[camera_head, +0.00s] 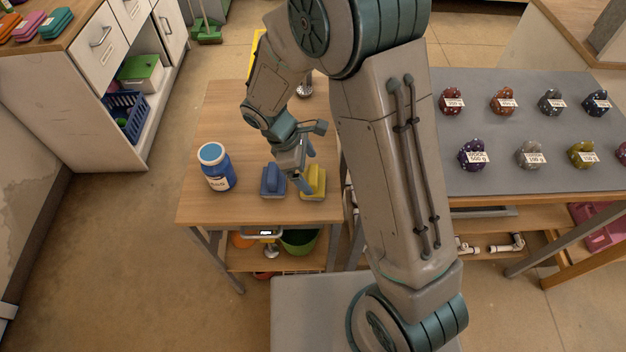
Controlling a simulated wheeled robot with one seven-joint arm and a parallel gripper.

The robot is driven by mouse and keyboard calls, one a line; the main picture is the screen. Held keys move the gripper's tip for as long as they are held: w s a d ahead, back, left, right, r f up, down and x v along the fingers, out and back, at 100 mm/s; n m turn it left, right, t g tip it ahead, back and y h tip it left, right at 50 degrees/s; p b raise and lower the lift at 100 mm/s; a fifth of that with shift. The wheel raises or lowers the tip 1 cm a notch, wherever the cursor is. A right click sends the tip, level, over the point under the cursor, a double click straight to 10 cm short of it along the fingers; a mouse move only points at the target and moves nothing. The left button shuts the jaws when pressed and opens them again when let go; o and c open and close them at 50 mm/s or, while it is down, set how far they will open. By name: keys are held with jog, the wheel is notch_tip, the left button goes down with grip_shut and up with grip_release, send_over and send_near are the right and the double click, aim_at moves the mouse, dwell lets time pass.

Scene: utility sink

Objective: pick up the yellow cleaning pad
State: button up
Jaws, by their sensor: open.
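The yellow cleaning pad (314,184) lies on the small wooden table near its front edge, right of a blue cleaning pad (272,183). My gripper (298,172) points down over the two pads, with its fingers at the yellow pad's left side and upper part. The fingers are open. Part of the yellow pad is hidden behind the gripper, and I cannot tell whether a finger touches it.
A blue bottle (217,170) stands left of the pads on the wooden table (222,118). A grey-topped table (480,112) with several labelled, dark and coloured objects is at right. The wooden table's left rear is clear.

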aim_at(313, 174)
jog(key=shift+x, duration=1.85)
jog(key=shift+w, duration=0.15)
jog(key=c, duration=1.1)
jog(key=shift+r, duration=0.15)
jog(key=shift+r, duration=0.55)
notch_tip(313, 174, up, 3)
jog(key=shift+f, duration=0.15)
jog(key=shift+s+d+r+b, duration=0.15)
jog(key=shift+s+d+r, duration=1)
jog(key=shift+s, duration=0.45)
jog(key=shift+s+d+r+b, duration=0.1)
jog(key=shift+s+d+r, duration=1.05)
jog(key=shift+s, duration=0.45)
jog(key=shift+s+d+r+b, duration=0.15)
jog(key=shift+s+d+r, duration=1)
jog(key=shift+s, duration=0.45)
